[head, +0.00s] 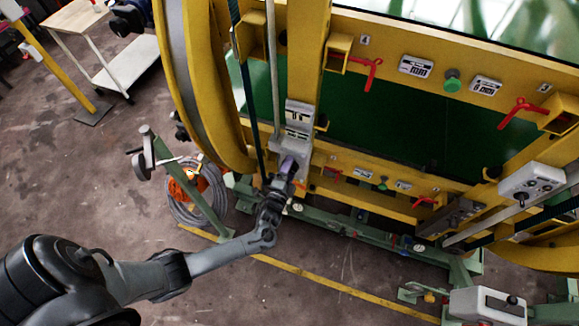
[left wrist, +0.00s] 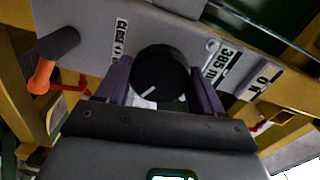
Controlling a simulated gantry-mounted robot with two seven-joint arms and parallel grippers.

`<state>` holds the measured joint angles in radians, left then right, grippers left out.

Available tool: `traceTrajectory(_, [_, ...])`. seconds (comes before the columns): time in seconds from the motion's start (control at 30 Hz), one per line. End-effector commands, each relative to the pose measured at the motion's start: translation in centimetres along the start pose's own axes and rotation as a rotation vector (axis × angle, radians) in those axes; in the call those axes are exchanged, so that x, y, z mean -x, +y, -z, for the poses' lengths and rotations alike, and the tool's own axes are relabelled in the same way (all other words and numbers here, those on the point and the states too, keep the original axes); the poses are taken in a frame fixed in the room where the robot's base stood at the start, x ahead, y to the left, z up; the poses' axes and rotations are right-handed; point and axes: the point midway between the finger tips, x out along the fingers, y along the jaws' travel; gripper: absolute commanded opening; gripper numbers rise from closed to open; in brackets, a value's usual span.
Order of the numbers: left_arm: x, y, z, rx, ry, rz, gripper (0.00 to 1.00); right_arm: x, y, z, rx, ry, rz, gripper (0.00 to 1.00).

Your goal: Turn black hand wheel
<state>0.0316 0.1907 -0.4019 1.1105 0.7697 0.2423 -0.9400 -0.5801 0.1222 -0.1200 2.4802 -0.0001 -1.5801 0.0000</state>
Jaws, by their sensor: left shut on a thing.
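The black hand wheel (left wrist: 160,75) sits on a grey panel (left wrist: 185,28) in the left wrist view, with a white mark on its face. My left gripper (left wrist: 160,92) has its two purple fingers on either side of the wheel and is shut on it. In the head view my left gripper (head: 287,168) reaches the grey panel on the yellow post, and the hand and fingers hide the wheel there. My right gripper is not in view.
The yellow ring frame (head: 215,95) stands close around the panel. Red levers (head: 372,72) and a green button (head: 452,80) lie to the right. A coiled grey hose (head: 195,213) lies on the floor at left. A black-and-orange handle (left wrist: 55,55) projects beside the wheel.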

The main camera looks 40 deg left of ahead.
Motion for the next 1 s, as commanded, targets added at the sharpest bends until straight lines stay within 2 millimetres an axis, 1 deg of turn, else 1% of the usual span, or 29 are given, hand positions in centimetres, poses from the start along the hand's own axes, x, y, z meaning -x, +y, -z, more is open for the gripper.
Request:
traceTrajectory(0.03, [0.0, -0.1, -0.1, -0.047, -0.001, -0.002, 0.37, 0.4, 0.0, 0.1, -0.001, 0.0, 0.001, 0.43])
traceTrajectory(0.3, [0.0, 0.0, 0.0, -0.304, 0.0, -0.003, 0.37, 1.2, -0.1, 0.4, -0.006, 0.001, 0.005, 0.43])
traceTrajectory(1.0, [0.0, 0.1, -0.1, -0.968, 0.0, -0.002, 0.37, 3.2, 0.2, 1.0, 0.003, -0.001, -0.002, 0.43])
